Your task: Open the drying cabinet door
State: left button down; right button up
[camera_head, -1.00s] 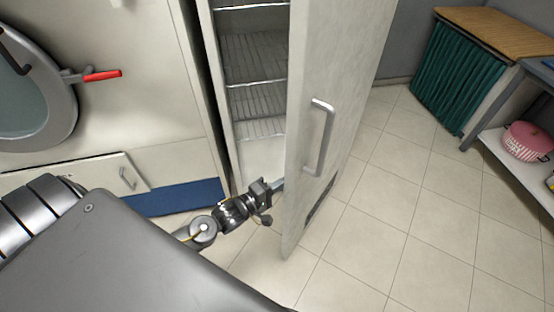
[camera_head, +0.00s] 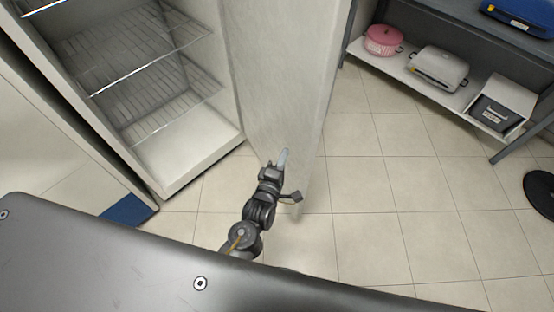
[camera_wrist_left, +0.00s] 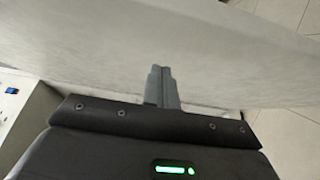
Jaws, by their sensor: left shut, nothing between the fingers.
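The drying cabinet (camera_head: 192,172) stands at the left of the head view with its inside and wire shelves (camera_head: 150,62) in sight. Its pale grey door (camera_head: 275,80) stands swung well out from the cabinet body; the handle is hidden on the far side. My left gripper (camera_head: 283,157) is shut and empty at the inner face of the door, near its lower part. In the left wrist view the closed fingers (camera_wrist_left: 162,85) point at the door panel (camera_wrist_left: 160,45) and appear to touch or nearly touch it. My right gripper is not in view.
A shelf unit (camera_head: 430,92) at the right holds a pink pot (camera_head: 383,40), a grey case (camera_head: 438,68) and a dark box (camera_head: 497,108). A black round base (camera_head: 541,192) stands at the right edge. Tiled floor (camera_head: 385,190) right of the door is clear.

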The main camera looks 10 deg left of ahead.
pick_arm(q)
jog(key=shift+d, duration=0.1)
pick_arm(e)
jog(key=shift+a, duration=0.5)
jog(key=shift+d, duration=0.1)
pick_arm(q)
jog(key=s+a+b, duration=0.1)
jog(key=s, duration=0.9)
jog(key=shift+s+a+b, duration=0.2)
jog(key=shift+s+b, duration=0.1)
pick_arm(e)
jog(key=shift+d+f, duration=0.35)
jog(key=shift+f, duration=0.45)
